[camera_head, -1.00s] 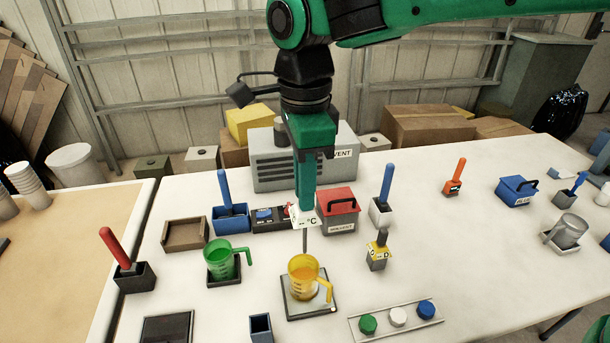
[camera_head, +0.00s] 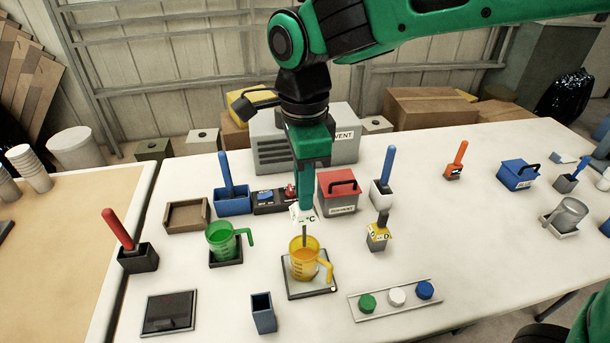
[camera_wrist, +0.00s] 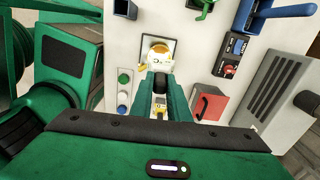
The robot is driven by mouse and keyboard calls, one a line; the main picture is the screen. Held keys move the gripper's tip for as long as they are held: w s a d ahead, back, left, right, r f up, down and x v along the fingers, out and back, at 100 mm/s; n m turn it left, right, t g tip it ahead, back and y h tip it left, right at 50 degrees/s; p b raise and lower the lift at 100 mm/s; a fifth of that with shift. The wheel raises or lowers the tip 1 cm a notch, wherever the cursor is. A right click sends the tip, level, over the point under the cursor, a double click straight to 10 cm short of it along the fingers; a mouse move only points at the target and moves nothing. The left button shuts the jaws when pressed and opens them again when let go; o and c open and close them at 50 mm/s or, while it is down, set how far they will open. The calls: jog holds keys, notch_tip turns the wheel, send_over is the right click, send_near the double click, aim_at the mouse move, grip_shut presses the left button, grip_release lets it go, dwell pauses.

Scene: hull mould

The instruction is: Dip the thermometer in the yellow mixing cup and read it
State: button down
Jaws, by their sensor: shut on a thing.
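The yellow mixing cup (camera_head: 304,264) stands upright on a dark-edged pad with a pale top (camera_head: 317,288), its handle to the right. My gripper (camera_head: 306,205) is above the cup, pointing down, shut on the thermometer. The thermometer (camera_head: 303,216) has a white tag marked °C, and its thin dark stem reaches down into the mouth of the cup. The stem's lower end is hidden in the cup, and I cannot read a number on the tag. In the wrist view the gripper fingers (camera_wrist: 165,92) reach toward the cup (camera_wrist: 156,44), which the thermometer head partly covers.
A green cup (camera_head: 221,241) stands left of the yellow one. A red box (camera_head: 338,196) and a yellow-labelled block (camera_head: 378,238) stand behind and right. A tray of coloured caps (camera_head: 396,297) and a blue-grey holder (camera_head: 263,313) are in front. The table's right-middle is clear.

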aim_at(304, 214)
jog(key=shift+f, duration=3.4)
dwell(2.2)
jog(key=shift+r, duration=4.85)
jog(key=shift+r, duration=1.5)
